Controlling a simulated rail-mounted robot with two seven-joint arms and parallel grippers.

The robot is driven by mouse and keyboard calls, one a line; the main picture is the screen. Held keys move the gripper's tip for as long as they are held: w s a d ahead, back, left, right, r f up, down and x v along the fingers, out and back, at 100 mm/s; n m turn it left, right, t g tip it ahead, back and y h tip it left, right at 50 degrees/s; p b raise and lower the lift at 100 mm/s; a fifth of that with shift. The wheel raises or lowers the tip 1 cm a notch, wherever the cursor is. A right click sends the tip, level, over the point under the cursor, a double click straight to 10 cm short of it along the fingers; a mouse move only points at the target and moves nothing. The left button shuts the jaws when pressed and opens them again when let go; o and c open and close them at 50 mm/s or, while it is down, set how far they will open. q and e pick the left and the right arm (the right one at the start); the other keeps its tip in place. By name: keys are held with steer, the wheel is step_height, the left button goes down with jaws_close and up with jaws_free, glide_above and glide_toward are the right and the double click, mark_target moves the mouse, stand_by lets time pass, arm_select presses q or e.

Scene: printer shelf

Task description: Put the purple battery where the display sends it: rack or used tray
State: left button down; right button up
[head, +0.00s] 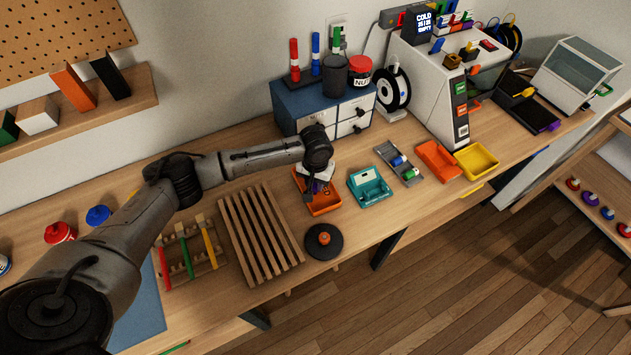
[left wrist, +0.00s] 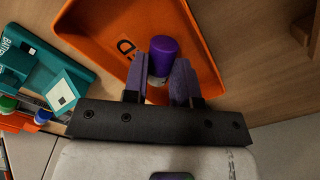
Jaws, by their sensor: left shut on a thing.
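My left gripper (head: 317,186) is shut on the purple battery (left wrist: 163,56), which stands between the fingers (left wrist: 162,88) in the left wrist view. They are over an orange tray (head: 325,207), also in the left wrist view (left wrist: 95,28), with a black letter D showing on its floor. I cannot tell whether the battery touches the tray. The display (head: 424,22) on the printer reads COLD on top, with smaller lines below that I cannot read surely. My right gripper is not in view.
A teal battery box (head: 369,188) stands right of the tray, with another orange tray (head: 438,160) and a yellow tray (head: 477,160) beyond. A blue drawer cabinet (head: 300,100) stands behind. A black disc (head: 324,243) and a slatted wooden rack (head: 258,235) are in front and left.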

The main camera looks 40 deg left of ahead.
mark_target(315, 184)
arm_select(q)
steer(key=shift+f, duration=0.1)
steer(key=shift+f, duration=0.15)
steer(key=c, duration=0.9)
jaws_free()
steer(key=shift+r, duration=0.4)
step_height(315, 184, up, 12)
steer(key=shift+f+p, duration=0.1)
steer(key=shift+p, duration=0.9)
